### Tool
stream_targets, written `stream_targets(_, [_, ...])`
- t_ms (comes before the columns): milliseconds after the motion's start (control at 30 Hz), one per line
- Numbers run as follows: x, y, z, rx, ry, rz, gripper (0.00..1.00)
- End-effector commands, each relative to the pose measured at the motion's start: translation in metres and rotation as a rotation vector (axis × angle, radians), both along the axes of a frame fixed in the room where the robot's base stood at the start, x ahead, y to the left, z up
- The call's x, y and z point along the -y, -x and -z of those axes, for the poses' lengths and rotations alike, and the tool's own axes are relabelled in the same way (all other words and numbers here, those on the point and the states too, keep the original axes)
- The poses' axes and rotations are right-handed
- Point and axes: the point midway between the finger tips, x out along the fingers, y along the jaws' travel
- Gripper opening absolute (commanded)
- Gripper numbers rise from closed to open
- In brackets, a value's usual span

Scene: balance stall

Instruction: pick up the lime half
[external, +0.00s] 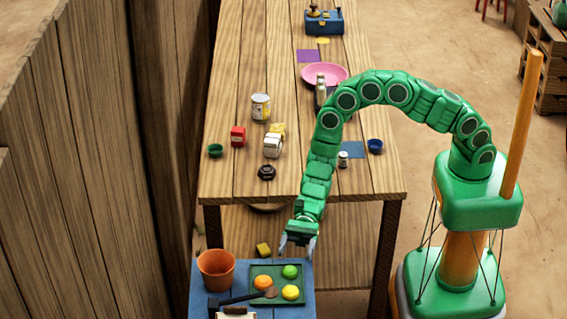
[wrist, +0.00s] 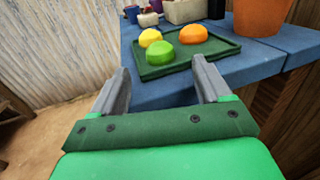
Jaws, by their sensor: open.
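The green lime half (external: 290,271) sits at the back right of a dark green tray (external: 258,290) on the blue table. In the wrist view the lime half (wrist: 160,53) is nearest me on the tray (wrist: 222,47), dome up, ahead of the fingers. My gripper (external: 297,246) is open and empty near the table's back edge, a little behind the lime half and apart from it. The gripper also shows in the wrist view (wrist: 160,85), with the lime half beyond its two grey fingers.
An orange half (external: 263,282) and a yellow lemon half (external: 291,292) share the tray. An orange pot (external: 216,268) stands to the left. The wooden table (external: 222,180) stands behind.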

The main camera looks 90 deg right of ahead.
Motion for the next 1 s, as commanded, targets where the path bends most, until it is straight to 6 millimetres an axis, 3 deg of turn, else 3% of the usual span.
stream_targets(500, [-0.053, -0.013, -0.002, 0.002, 0.0, -0.001, 0.77])
stream_targets(833, [-0.058, -0.014, -0.003, 0.001, -0.001, -0.001, 0.77])
stream_targets(1000, [-0.058, -0.014, -0.003, 0.001, -0.001, -0.001, 0.51])
